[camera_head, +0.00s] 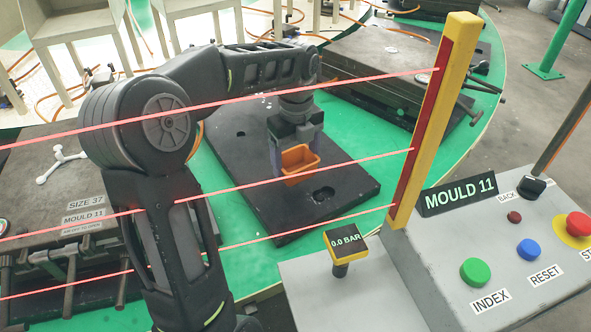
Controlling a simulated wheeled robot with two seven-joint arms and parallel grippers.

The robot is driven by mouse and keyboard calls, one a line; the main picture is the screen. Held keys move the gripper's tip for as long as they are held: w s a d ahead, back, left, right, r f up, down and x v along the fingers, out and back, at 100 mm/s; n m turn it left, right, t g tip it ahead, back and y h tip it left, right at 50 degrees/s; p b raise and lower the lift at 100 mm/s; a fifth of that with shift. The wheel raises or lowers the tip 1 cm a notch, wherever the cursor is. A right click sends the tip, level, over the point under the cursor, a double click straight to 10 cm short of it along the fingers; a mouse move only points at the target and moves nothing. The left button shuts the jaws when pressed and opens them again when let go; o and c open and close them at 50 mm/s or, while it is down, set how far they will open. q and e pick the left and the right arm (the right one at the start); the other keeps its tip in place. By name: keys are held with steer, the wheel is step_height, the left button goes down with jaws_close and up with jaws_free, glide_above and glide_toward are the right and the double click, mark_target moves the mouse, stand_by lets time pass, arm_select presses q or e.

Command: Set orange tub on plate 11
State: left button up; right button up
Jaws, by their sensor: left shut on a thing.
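My left gripper (297,147) points down, with its jaws shut on the orange tub (300,166). The tub is small, open-topped and upright. It is over the dark plate (345,191), near its middle; I cannot tell whether its base touches the plate. A sign reading MOULD 11 (459,193) stands on the control panel at the right. My right gripper is not in view.
Red light beams (250,187) run from a yellow post (432,120) across my left arm. A mould (60,190) marked SIZE 37 is at left, another (395,75) behind. The grey control panel (420,265) has buttons. A 0.0 BAR gauge (345,238) stands in front.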

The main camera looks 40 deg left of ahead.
arm_select(q)
steer(key=shift+f, duration=1.85)
steer(key=shift+f+b, duration=0.2)
steer(key=shift+b, duration=0.1)
steer(key=o, duration=1.3)
steer(key=shift+o, duration=0.2)
steer(key=shift+r, duration=0.15)
step_height(320, 180, up, 12)
steer(key=p, duration=0.2)
steer(key=shift+p, duration=0.4)
